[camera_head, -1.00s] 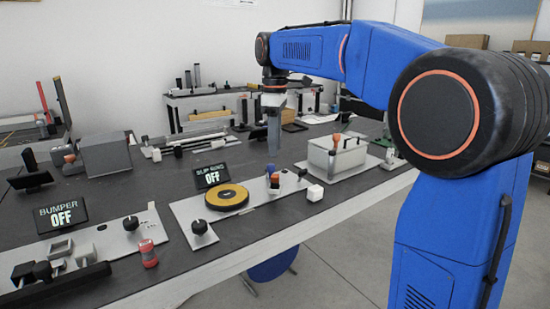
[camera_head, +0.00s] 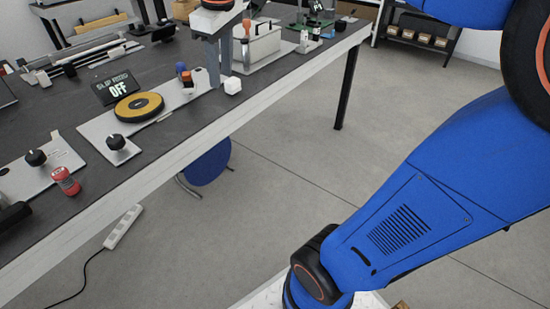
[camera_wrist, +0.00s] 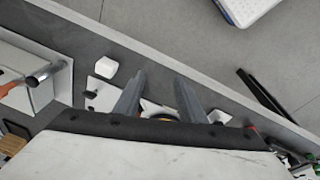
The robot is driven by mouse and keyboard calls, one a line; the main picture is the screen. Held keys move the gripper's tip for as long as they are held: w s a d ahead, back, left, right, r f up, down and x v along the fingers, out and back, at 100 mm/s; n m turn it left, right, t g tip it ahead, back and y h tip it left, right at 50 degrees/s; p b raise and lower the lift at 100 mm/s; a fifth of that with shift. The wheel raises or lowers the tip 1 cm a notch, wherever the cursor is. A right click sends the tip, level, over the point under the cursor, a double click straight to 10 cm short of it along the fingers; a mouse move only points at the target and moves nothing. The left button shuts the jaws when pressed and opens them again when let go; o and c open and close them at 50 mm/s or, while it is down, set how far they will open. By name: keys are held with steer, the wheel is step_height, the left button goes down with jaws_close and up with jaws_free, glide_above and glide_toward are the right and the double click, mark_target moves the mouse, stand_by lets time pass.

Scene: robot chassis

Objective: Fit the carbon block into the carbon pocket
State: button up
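My gripper (camera_head: 219,72) is low over the front edge of the bench, fingers pointing down, just left of a white cube (camera_head: 233,86). In the wrist view my gripper (camera_wrist: 160,76) has its fingers apart with nothing between them. The slip ring panel (camera_head: 98,132) carries a yellow-and-black disc (camera_head: 139,106) and a black knob (camera_head: 115,142). At its right end stand an orange-topped dark piece (camera_head: 187,79) and a blue-topped piece (camera_head: 180,68). I cannot tell which piece is the carbon block or where the carbon pocket is. The white cube also shows in the wrist view (camera_wrist: 106,67).
A pale box (camera_head: 257,45) is behind my gripper. A blue stool (camera_head: 207,165) is under the bench edge. The floor to the right is open.

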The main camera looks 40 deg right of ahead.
steer(key=s+d+f+m+t, duration=0.2)
steer(key=s+f+m, duration=0.5)
steer(key=s+f, duration=1)
steer(key=shift+s+d+t, duration=0.3)
steer(key=shift+s+d, duration=0.1)
steer(key=shift+s, duration=0.1)
